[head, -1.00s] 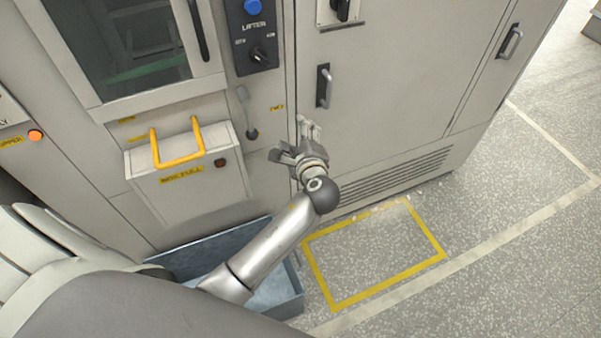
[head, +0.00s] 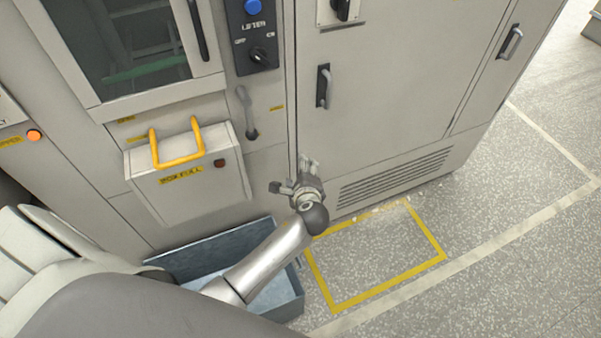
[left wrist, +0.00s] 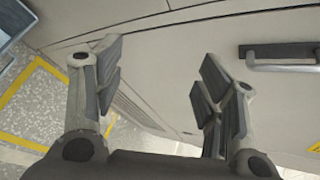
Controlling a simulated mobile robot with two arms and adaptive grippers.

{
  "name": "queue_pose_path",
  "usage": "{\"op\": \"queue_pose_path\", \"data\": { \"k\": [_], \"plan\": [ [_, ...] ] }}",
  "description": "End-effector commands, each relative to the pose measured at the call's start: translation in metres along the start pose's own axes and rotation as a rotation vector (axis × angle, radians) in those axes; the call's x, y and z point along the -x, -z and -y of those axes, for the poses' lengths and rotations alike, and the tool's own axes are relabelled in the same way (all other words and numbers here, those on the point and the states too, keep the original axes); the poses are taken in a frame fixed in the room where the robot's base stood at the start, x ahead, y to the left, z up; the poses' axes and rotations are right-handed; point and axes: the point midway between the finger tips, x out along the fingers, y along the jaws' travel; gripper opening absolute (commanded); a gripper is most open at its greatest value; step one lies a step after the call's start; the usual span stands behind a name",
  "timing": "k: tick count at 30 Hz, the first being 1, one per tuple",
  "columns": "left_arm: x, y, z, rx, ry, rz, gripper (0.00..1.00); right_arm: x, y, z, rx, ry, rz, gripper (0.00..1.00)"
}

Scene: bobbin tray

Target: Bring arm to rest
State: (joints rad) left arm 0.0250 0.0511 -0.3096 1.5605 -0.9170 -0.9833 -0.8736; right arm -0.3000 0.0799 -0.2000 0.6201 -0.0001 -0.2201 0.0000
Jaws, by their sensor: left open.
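My left arm reaches in from the lower left in the head view. Its gripper (head: 296,176) is in front of the lower part of the grey machine cabinet (head: 385,75). In the left wrist view the two fingers of the left gripper (left wrist: 160,85) stand wide apart with nothing between them. The cabinet face fills the space beyond them. My right gripper is not in either view.
A blue bin (head: 205,251) stands on the floor under my left arm. A box with a yellow handle (head: 177,160) juts from the machine. A cabinet door handle (head: 323,87) is above the gripper. A yellow floor frame (head: 390,284) encloses bare floor at right.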

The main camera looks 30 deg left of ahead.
Motion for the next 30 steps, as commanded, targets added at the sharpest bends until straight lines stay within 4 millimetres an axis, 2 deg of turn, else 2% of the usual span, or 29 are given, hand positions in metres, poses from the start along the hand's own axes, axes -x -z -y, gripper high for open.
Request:
{"op": "queue_pose_path", "data": {
  "k": [11,14,17,20,21,25,29,30],
  "plan": [
    [0.0,0.0,-0.001,0.0,-0.001,-0.001,0.64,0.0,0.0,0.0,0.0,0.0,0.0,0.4],
    [-0.004,0.007,-0.017,0.01,-0.025,-0.021,0.64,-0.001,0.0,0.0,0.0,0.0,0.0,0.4],
    [-0.011,0.025,-0.059,0.051,-0.089,-0.077,0.64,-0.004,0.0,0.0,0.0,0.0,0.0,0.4],
    [-0.015,0.049,-0.125,0.131,-0.197,-0.149,0.64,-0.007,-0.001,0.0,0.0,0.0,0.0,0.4],
    [-0.014,0.059,-0.155,0.173,-0.249,-0.177,0.64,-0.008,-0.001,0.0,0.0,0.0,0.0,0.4],
    [-0.003,0.082,-0.253,0.329,-0.424,-0.238,0.64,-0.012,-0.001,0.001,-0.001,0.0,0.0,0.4],
    [0.022,0.093,-0.35,0.514,-0.609,-0.248,0.64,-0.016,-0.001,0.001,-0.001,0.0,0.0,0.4],
    [0.032,0.095,-0.379,0.576,-0.666,-0.239,0.64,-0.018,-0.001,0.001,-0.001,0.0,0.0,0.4]
  ]
}}
